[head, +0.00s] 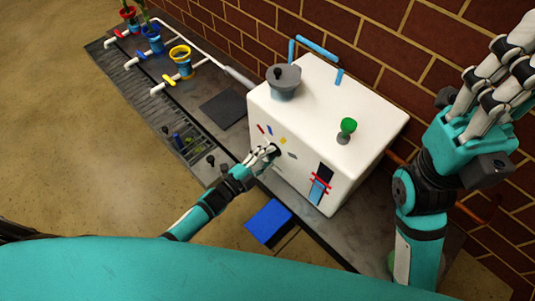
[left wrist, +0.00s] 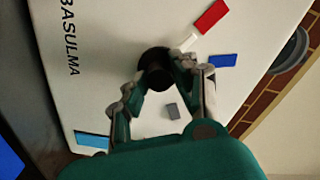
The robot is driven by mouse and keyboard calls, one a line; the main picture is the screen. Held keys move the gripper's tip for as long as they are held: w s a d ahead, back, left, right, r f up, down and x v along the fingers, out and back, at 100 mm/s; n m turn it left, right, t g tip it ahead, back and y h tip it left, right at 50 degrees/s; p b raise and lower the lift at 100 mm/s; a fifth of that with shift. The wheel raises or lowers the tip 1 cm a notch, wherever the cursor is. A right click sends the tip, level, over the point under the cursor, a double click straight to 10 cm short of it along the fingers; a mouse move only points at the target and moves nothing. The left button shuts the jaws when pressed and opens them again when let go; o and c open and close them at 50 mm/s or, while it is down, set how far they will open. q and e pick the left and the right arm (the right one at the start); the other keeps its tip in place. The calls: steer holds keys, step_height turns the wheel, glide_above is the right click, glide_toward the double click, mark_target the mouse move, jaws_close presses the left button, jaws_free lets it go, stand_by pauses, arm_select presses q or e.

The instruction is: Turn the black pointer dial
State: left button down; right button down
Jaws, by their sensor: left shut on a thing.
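The black pointer dial (head: 277,150) is on the front face of the white box machine (head: 325,95). My left gripper (head: 268,152) is at that face with its fingers shut on the dial. In the left wrist view the dark round dial (left wrist: 155,68) sits between the fingertips of my left gripper (left wrist: 157,78). Its pointer direction is hard to tell. Red (left wrist: 210,16), white (left wrist: 189,42), blue (left wrist: 222,60) and grey (left wrist: 172,110) marks surround it. My right gripper (head: 515,60) is raised at the right, with its fingers extended and apart, empty.
A grey pot (head: 284,82) and a green knob (head: 347,127) stand on the machine. A slotted gauge (head: 321,183) with red bars is on its front. A blue pad (head: 268,222) lies below. A brick wall is behind.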

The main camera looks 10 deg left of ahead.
arm_select(q)
steer(key=shift+w+d+r, duration=0.1)
steer(key=shift+w+r, duration=0.05)
steer(key=shift+w, duration=0.1)
steer(key=c, duration=1.1)
jaws_free()
steer(key=shift+o, duration=0.2)
steer(key=v, duration=1.2)
